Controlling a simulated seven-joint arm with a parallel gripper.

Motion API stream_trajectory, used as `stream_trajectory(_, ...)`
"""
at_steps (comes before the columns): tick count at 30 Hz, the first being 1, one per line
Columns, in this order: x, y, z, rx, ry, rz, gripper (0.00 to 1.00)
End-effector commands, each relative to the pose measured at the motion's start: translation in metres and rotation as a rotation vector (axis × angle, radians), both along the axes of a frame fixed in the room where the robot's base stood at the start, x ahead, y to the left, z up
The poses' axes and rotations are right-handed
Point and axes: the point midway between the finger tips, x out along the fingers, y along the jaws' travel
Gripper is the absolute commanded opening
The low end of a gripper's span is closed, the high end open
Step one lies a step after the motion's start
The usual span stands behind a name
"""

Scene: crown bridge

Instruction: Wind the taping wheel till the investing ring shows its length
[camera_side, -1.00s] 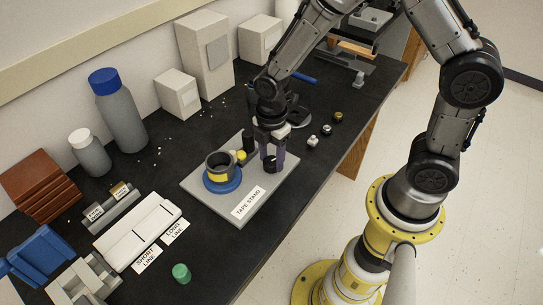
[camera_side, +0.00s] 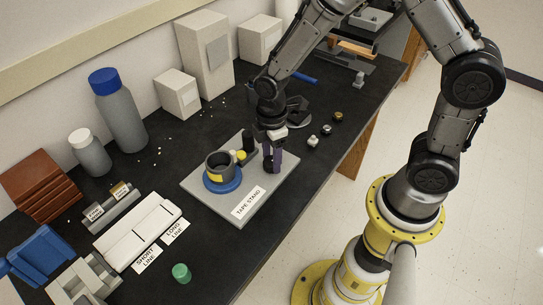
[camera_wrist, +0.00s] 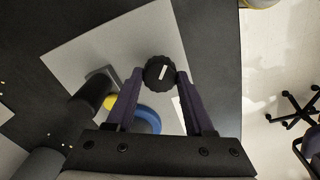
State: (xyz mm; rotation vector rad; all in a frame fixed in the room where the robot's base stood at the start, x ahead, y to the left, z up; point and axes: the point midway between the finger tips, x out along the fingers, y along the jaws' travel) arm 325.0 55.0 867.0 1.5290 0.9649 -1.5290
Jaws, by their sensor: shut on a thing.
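The black taping wheel (camera_wrist: 159,73) is a ribbed knob with a white mark, at the front right of the grey tape stand (camera_side: 209,200). My gripper (camera_wrist: 160,75) points down, and its two purple fingers close on opposite sides of the wheel. The wheel is partly hidden by the fingers in the side view (camera_side: 270,168). The investing ring (camera_side: 219,165) is a dark grey open cylinder with a yellow patch low on its near left side. It stands upright on a blue round table (camera_side: 226,187), which shows partly between the fingers in the wrist view (camera_wrist: 148,117).
Small metal pieces (camera_side: 313,141) lie to the right of the stand. White line blocks (camera_side: 138,232) and a green cap (camera_side: 181,272) are at the front left.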

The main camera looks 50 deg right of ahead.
Motion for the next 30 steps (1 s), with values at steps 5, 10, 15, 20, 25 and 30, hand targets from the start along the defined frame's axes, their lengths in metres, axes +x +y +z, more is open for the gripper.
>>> stream_trajectory(5, -0.0002, -0.0002, 0.0003, 0.0, 0.0, -0.17, 0.0)
stream_trajectory(10, 0.0001, -0.0002, 0.0006, 0.0, 0.0, -0.331, 0.0)
stream_trajectory(15, 0.0004, -0.0002, 0.0008, 0.0, -0.001, -0.492, 0.0)
stream_trajectory(20, 0.0002, -0.0002, 0.0008, 0.0, -0.001, -0.644, 0.0)
stream_trajectory(25, 0.0001, -0.0003, 0.0007, 0.0, 0.0, -0.805, 0.0)
stream_trajectory(30, 0.0, -0.0002, 0.0007, 0.0, 0.0, -0.966, 0.0)
